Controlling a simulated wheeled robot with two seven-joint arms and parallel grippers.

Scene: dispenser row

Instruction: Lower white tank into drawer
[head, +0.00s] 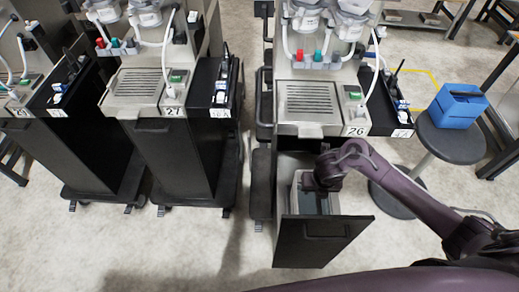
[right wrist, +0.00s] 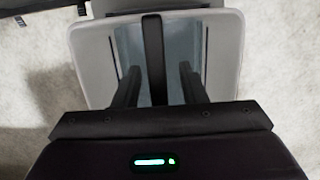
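The white tank (head: 297,190) is inside the pulled-out drawer (head: 322,243) under the dispenser numbered 26. Its rim shows above the drawer's black front, and its inside looks bluish-grey. My right gripper (head: 323,184) is over the tank and hides part of it. In the right wrist view the tank (right wrist: 88,62) lies ahead with a black handle bar (right wrist: 153,45) across its opening. The fingers of my right gripper (right wrist: 160,88) are apart on either side of the bar, with visible gaps. The tank's bottom is hidden. My left gripper is not in view.
Dispenser 27 (head: 137,88) and another one stand to the left on black wheeled bases. A round dark stool (head: 455,145) with a blue box (head: 458,107) stands right of dispenser 26, close to my right arm. The floor left of the drawer is clear.

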